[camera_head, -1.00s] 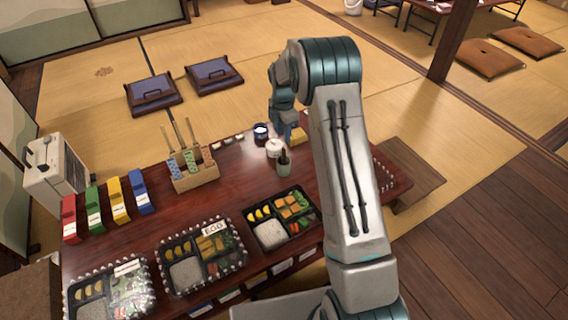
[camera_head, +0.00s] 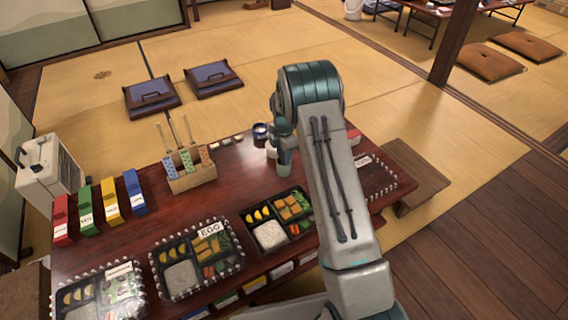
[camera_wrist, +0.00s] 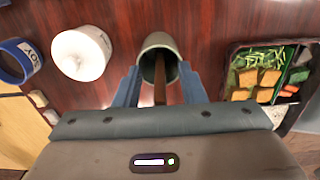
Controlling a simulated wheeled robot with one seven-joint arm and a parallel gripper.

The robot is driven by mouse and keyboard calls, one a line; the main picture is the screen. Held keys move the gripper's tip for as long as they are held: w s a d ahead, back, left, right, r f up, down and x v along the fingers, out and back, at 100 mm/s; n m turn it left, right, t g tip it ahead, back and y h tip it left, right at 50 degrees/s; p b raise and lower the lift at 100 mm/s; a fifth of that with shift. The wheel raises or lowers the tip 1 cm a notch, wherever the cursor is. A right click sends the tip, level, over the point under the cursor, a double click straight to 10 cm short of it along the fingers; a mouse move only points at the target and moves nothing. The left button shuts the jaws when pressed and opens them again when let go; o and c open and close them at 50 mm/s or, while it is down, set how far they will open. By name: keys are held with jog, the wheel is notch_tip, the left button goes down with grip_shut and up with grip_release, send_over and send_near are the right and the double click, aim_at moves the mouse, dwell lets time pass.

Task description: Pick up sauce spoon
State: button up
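The sauce spoon (camera_wrist: 160,88) shows as a brown handle standing in a grey-green cup (camera_wrist: 158,41) in the wrist view; its lower end is hidden inside the cup. My gripper (camera_wrist: 159,72) has its two blue fingers apart, one on each side of the handle, with a visible gap on both sides. The fingertips are near the cup's rim; I cannot tell if they touch it. In the head view the cup (camera_head: 283,169) is partly visible below my wrist, and the spoon is hidden by my arm.
A white pot (camera_wrist: 80,53) and a blue-and-white cup (camera_wrist: 14,62) stand left of the cup. A bento box (camera_wrist: 233,50) lies to its right. In the head view, a wooden holder (camera_head: 190,178) with sticks stands left on the table.

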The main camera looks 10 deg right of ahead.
grip_shut()
jog(key=shift+r, duration=0.1)
jog(key=shift+r, duration=0.1)
notch_tip(320, 180, up, 10)
jog(key=p, duration=0.3)
jog(key=shift+p, duration=0.35)
